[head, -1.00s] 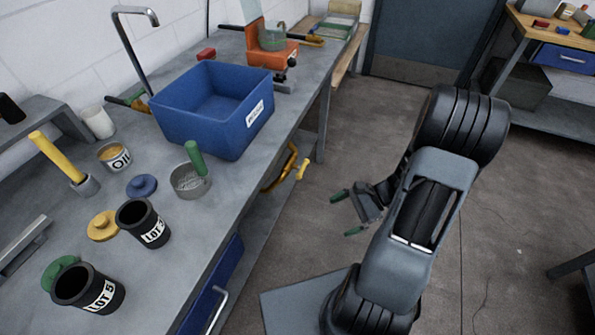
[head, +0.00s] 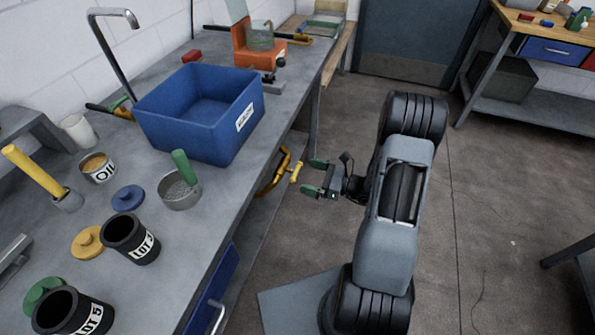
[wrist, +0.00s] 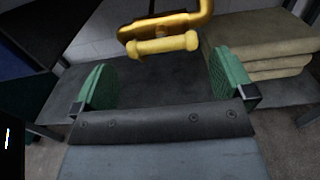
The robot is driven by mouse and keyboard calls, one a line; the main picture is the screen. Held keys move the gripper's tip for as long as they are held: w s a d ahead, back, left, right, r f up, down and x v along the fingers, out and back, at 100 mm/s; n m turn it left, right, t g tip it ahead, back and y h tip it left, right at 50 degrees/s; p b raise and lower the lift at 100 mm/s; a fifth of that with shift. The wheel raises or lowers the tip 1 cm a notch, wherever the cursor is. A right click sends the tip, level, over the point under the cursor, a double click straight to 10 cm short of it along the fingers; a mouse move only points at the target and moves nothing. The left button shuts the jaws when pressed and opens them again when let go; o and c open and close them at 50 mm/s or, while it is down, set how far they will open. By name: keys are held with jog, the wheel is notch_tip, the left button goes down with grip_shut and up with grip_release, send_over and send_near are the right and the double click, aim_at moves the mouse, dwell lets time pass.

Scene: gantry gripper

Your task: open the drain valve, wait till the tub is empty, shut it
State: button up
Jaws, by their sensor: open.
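The blue tub (head: 181,133) stands on the grey bench, a white label on its right side. Its inside looks dark blue; I cannot tell how much liquid is in it. Below the bench edge hangs a yellow drain pipe (head: 273,176) with a yellow valve handle (head: 296,172). The handle also shows in the wrist view (wrist: 162,46), lying crosswise, ahead of and between the green finger pads. My gripper (head: 314,178) is open and empty, just right of the handle and apart from it. Its two pads show in the wrist view (wrist: 165,85).
Folded tan cloth-like layers (wrist: 265,62) lie beyond the right pad. The floor right of my arm is clear.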

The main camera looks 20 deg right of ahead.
aim_at(296, 170)
jog(key=shift+x, duration=2.65)
jog(key=shift+c, duration=0.3)
